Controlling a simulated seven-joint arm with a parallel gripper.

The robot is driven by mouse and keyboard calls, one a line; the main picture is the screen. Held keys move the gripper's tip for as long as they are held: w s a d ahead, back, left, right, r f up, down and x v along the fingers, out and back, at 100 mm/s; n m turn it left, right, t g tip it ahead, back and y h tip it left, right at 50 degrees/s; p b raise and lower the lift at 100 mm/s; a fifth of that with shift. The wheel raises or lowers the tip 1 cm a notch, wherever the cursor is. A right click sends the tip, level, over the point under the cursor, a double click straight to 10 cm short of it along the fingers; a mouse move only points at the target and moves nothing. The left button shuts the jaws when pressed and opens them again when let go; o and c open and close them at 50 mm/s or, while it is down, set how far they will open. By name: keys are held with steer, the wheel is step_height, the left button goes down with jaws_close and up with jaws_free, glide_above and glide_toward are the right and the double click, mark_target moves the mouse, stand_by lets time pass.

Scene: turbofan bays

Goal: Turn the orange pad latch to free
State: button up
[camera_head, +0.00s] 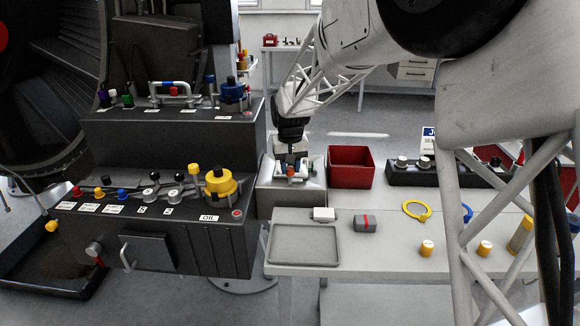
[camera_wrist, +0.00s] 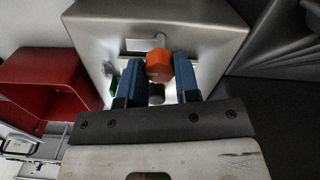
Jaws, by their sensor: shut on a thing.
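The orange pad latch (camera_wrist: 159,65) is a faceted orange knob on a grey metal box (camera_wrist: 215,45). In the wrist view my gripper (camera_wrist: 159,72) has its two blue fingers on either side of the knob, shut on it. In the head view my gripper (camera_head: 291,160) reaches down to the same box (camera_head: 262,195), and a small bit of the orange latch (camera_head: 291,171) shows between the fingers. A grey cylinder (camera_wrist: 156,94) and a green spot (camera_wrist: 113,87) show near the fingers. The latch's base is partly hidden.
A red bin (camera_head: 351,167) stands just right of the box. The black console (camera_head: 150,225) with knobs and a yellow oil cap (camera_head: 221,183) is close on the left. A grey tray (camera_head: 304,244), a yellow ring (camera_head: 416,210) and small parts lie on the table in front.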

mark_target(290, 168)
steer(key=shift+r, duration=0.1)
stand_by(0.3)
steer(key=o, duration=0.9)
steer(key=shift+r, duration=3.85)
